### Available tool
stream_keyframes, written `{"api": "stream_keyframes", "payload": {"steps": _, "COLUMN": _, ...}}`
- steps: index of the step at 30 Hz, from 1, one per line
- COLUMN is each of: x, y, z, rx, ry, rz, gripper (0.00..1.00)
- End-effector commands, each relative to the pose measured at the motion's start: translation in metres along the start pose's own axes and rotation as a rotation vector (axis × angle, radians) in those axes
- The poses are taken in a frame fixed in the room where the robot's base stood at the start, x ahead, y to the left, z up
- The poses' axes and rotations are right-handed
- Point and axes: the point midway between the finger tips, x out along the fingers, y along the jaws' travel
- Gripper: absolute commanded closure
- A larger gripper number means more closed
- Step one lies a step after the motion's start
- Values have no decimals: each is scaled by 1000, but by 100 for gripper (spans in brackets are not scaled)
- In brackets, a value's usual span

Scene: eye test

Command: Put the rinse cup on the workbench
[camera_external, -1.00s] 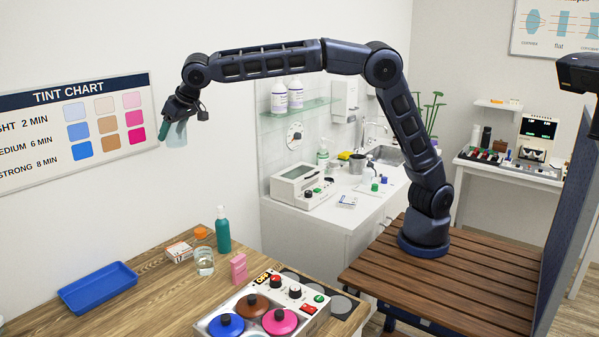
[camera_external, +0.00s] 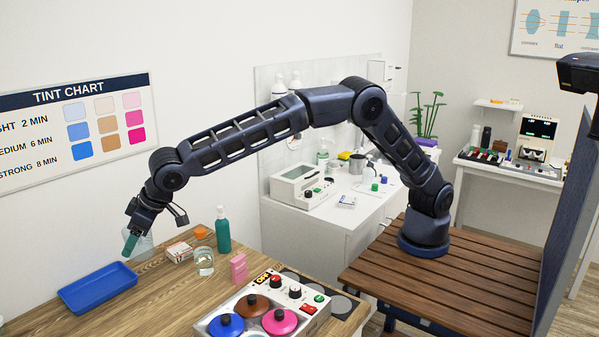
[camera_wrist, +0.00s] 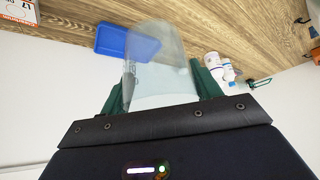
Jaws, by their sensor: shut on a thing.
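The rinse cup is a clear, see-through cup; it shows in the wrist view (camera_wrist: 155,62) between the green fingers and faintly in the external view (camera_external: 145,243). My gripper (camera_external: 131,244) is shut on it and points down. The cup appears held above the back left part of the wooden workbench (camera_external: 150,302), apart from its top. The workbench also shows in the wrist view (camera_wrist: 190,25). Part of the cup is hidden by a finger in the external view.
A blue tray (camera_external: 97,288) lies on the workbench's left, below my gripper. To the right stand a small box (camera_external: 180,253), a glass jar (camera_external: 204,262), a green bottle (camera_external: 223,232), a pink box (camera_external: 238,268) and a pot unit (camera_external: 283,296). The front middle is clear.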

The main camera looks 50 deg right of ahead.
Motion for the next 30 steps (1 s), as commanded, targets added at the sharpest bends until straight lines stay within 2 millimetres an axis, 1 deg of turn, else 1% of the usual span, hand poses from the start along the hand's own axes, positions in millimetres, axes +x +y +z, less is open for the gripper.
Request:
{"api": "stream_keyframes", "payload": {"steps": 1, "x": 5, "y": -8, "z": 3, "rx": -10, "ry": 0, "rz": -6, "gripper": 59}}
{"api": "stream_keyframes", "payload": {"steps": 3, "x": 8, "y": -15, "z": 6, "rx": -20, "ry": 1, "rz": -13, "gripper": 59}}
{"api": "stream_keyframes", "payload": {"steps": 8, "x": 20, "y": -22, "z": 15, "rx": -30, "ry": -1, "rz": -18, "gripper": 59}}
{"api": "stream_keyframes", "payload": {"steps": 11, "x": 36, "y": -22, "z": 25, "rx": -30, "ry": -2, "rz": -17, "gripper": 59}}
{"api": "stream_keyframes", "payload": {"steps": 24, "x": 116, "y": -22, "z": 76, "rx": -30, "ry": -2, "rz": -17, "gripper": 59}}
{"api": "stream_keyframes", "payload": {"steps": 27, "x": 130, "y": -21, "z": 85, "rx": -30, "ry": -2, "rz": -17, "gripper": 59}}
{"api": "stream_keyframes", "payload": {"steps": 30, "x": 140, "y": -21, "z": 91, "rx": -30, "ry": 0, "rz": -17, "gripper": 59}}
